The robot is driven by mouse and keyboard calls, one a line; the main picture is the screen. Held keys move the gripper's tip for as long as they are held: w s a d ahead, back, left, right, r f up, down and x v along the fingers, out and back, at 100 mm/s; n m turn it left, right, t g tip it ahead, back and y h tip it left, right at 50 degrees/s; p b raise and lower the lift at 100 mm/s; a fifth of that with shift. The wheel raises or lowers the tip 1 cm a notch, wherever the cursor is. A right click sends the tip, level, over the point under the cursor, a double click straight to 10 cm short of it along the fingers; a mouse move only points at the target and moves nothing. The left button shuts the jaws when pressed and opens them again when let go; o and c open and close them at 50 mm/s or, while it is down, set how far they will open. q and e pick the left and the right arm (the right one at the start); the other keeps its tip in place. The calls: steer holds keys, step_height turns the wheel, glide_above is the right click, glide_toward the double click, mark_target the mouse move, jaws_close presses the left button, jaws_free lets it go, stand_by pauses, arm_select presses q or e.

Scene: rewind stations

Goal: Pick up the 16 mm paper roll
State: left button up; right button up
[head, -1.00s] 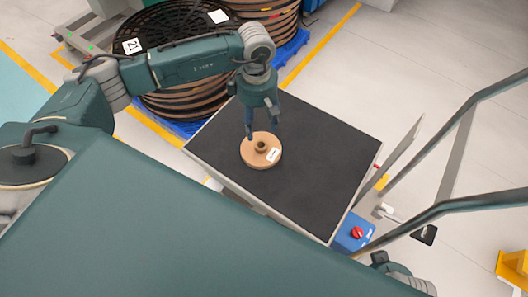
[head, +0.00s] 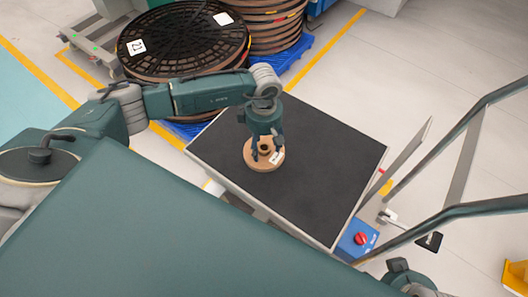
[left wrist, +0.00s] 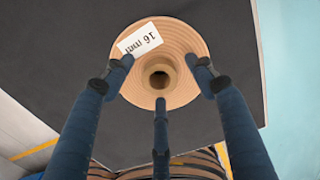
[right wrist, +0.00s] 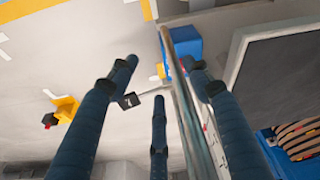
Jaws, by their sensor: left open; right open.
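The 16 mm paper roll (head: 257,163) is a flat tan disc with a raised hollow core and a white label. It lies flat on the black-topped cart table (head: 310,185). In the left wrist view the roll (left wrist: 183,50) shows its label, which reads "16 mm" upside down. My left gripper (head: 265,150) is directly above the roll, pointing down and open. In the left wrist view its fingers (left wrist: 160,85) spread around the core; whether they touch the roll I cannot tell. My right gripper (right wrist: 160,85) is open and empty, away from the table.
Large black-topped reels (head: 180,45), one labelled 21, stand behind the table on a blue pallet. A metal handrail (head: 455,212) and a blue box with a red knob (head: 361,239) are at the table's right. The table around the roll is clear.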

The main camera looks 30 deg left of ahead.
arm_select(q)
steer(key=shift+c, duration=0.3)
steer(key=c, duration=1.3)
steer(key=shift+c, duration=0.3)
steer(key=shift+r, duration=0.2)
